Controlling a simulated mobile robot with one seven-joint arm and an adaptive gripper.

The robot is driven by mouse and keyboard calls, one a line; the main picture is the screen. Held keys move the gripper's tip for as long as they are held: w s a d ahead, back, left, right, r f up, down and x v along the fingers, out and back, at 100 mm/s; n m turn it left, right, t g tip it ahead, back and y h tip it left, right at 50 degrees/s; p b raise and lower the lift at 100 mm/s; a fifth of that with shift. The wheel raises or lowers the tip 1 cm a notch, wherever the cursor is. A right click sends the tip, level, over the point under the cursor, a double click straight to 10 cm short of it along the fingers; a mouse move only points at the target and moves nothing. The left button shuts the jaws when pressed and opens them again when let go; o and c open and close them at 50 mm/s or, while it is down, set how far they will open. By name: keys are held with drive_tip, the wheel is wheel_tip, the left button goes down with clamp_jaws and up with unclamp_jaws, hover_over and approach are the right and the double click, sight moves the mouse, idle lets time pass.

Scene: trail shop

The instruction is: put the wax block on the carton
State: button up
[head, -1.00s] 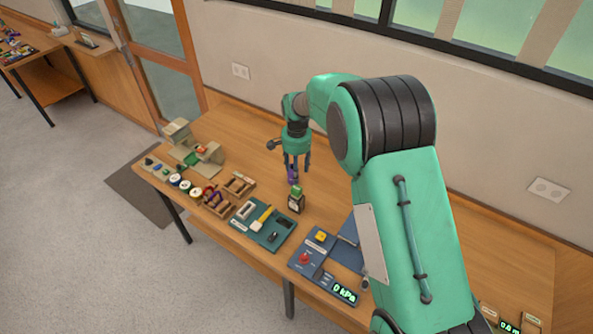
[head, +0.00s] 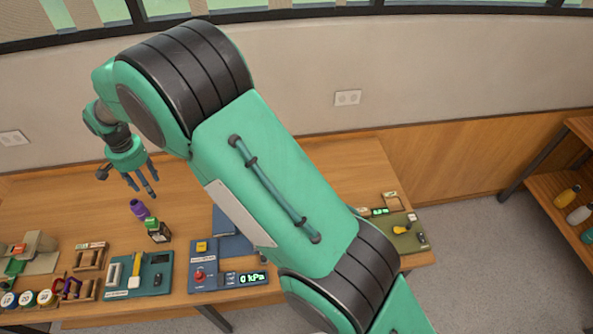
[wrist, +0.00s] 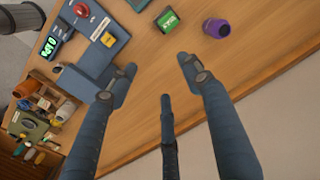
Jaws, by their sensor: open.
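No thing here is plainly marked as the wax block or the carton. A small dark box with a green top (head: 158,234) stands on the wooden table; in the wrist view its green face (wrist: 167,20) carries white lettering. A purple round piece (head: 137,207) stands close behind it, and shows in the wrist view (wrist: 215,28). A green block (head: 14,267) lies by beige box-like pieces (head: 38,242) at the far left. My gripper (head: 141,191) is open and empty above the table, behind the purple piece. Its fingers (wrist: 160,80) are spread over bare wood.
A blue panel (head: 213,265) with a red knob, yellow piece and "0 kPa" display stands right of the dark box. Bare table lies behind; the wall follows.

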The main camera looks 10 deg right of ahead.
drive_tip(key=s+d+r+t+y, duration=0.1)
drive_tip(key=d+r, duration=1)
drive_tip(key=d, duration=0.2)
drive_tip(key=d+r+t, duration=0.1)
drive_tip(key=d+r, duration=1)
drive_tip(key=d, duration=0.3)
drive_tip(key=s+d+r+t, duration=0.1)
drive_tip(key=s+d+r, duration=0.3)
drive_tip(key=d, duration=0.3)
drive_tip(key=s+d+r, duration=0.3)
drive_tip(key=s+d, duration=0.1)
drive_tip(key=d, duration=0.3)
drive_tip(key=s+d+t, duration=0.1)
drive_tip(key=s+d, duration=0.8)
drive_tip(key=s, duration=0.2)
drive_tip(key=s+d+t+h, duration=0.1)
drive_tip(key=s+d, duration=0.7)
drive_tip(key=s, duration=0.3)
drive_tip(key=shift+s+d+f, duration=0.2)
drive_tip(key=shift+s+d, duration=0.05)
drive_tip(key=shift+d, duration=0.15)
drive_tip(key=shift+f, duration=0.1)
wheel_tip(320, 180, down, 15)
drive_tip(key=b, duration=1.5)
